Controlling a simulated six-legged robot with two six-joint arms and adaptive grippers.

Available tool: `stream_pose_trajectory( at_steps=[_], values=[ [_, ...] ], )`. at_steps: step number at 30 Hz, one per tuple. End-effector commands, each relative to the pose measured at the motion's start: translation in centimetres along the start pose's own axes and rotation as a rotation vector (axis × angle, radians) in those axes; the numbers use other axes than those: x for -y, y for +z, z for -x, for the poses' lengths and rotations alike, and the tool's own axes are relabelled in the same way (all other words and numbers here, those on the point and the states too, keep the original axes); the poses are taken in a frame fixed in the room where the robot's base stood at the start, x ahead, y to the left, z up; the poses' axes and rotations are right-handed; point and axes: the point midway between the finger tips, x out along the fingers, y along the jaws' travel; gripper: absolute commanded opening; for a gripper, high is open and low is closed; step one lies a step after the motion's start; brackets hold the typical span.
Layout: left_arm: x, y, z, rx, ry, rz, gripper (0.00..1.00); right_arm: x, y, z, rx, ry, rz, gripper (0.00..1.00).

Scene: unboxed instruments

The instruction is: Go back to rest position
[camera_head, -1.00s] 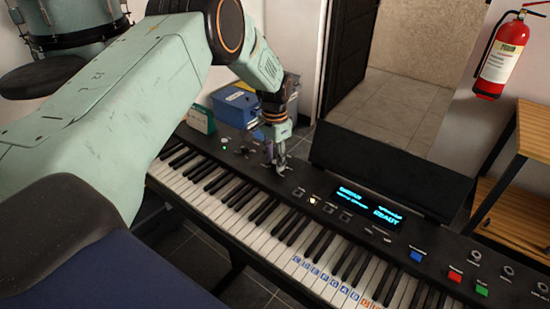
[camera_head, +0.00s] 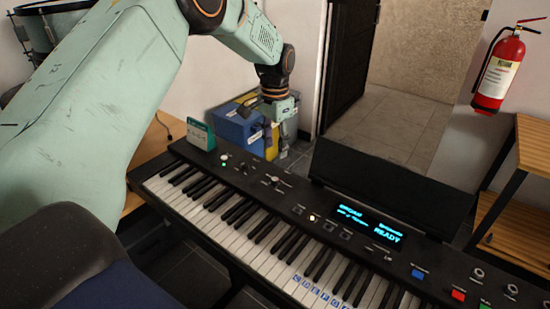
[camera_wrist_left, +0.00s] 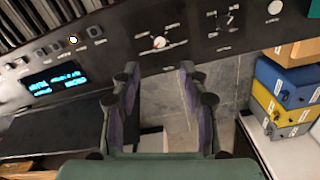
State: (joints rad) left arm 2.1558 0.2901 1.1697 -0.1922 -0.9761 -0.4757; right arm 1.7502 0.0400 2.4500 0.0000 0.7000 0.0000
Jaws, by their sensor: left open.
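My left gripper (camera_head: 271,140) is raised behind the keyboard's rear edge in the head view, clear of the panel. In the left wrist view its two purple-grey fingers (camera_wrist_left: 158,72) are spread apart with nothing between them. The black electronic keyboard (camera_head: 300,194) runs diagonally across the head view, with lit cyan text on its display (camera_head: 369,224). Its control panel also shows at the top of the left wrist view (camera_wrist_left: 110,48). My right gripper is in neither view.
Blue and yellow boxes (camera_head: 232,124) stand behind the keyboard, beside my left gripper. A teal card (camera_head: 199,134) is at the keyboard's left end. A music stand panel (camera_head: 390,183) rises behind the display. A wooden shelf (camera_head: 533,150) and a fire extinguisher (camera_head: 497,73) are at right.

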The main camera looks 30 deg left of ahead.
Motion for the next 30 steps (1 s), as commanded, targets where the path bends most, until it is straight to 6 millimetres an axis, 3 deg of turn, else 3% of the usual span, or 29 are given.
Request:
stream_pose_trajectory(
  at_steps=[6, 22, 26, 30],
  values=[
    [0.0, 0.0, 1.2, 0.000, 0.000, 0.001, 0.44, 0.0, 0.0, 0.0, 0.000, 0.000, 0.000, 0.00],
    [0.0, 0.0, 1.4, 0.001, 0.000, 0.000, 0.44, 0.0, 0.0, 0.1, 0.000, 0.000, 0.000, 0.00],
    [0.0, 0.0, 3.0, 0.000, 0.000, 0.000, 0.44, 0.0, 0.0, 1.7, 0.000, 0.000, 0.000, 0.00],
    [0.0, 0.0, 5.9, 0.000, 0.000, 0.000, 0.44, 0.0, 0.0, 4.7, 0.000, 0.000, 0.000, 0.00]
  ],
)
